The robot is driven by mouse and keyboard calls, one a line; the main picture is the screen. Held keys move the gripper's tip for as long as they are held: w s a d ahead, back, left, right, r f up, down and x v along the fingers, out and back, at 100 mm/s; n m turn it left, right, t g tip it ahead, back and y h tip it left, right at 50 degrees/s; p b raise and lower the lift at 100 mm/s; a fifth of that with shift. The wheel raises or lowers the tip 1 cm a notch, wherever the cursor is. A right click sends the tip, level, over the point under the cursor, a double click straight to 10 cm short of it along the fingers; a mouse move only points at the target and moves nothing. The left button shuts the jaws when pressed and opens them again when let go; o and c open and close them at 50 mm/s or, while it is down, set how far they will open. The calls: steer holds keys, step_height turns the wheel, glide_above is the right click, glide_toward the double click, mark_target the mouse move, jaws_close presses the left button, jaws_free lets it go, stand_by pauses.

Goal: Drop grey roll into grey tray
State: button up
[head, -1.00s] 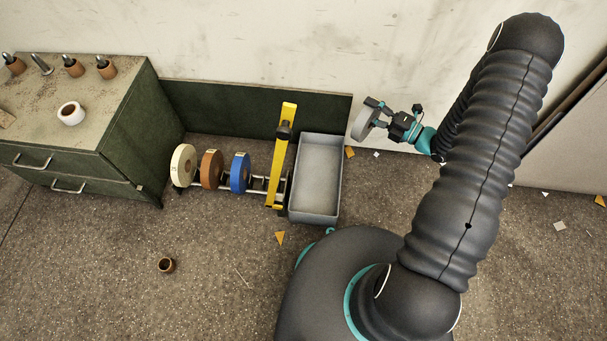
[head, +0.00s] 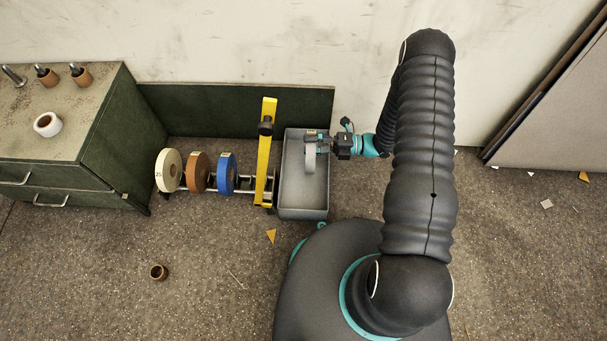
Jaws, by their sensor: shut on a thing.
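The grey roll (head: 310,158) is in my gripper (head: 318,143), which is shut on it. The roll stands roughly on edge in the head view, its far part covered by the gripper. The grey tray (head: 302,213) is a rectangular open bin on the floor, right of the yellow upright. The gripper and roll show over the tray's upper right part. I cannot tell how high the roll is above the tray floor. The tray holds nothing else that I can see.
A yellow upright (head: 264,165) stands close left of the tray. Blue (head: 227,174), brown (head: 195,172) and cream (head: 168,171) rolls sit on a rail beyond it. A green cabinet (head: 110,165) is at left. A dark green panel (head: 220,108) stands behind.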

steer(key=shift+f+b, duration=0.6)
steer(key=shift+f, duration=0.7)
steer(key=o, duration=1.5)
steer(key=shift+c, duration=0.2)
steer(key=d, duration=1.2)
steer(key=shift+d, duration=0.1)
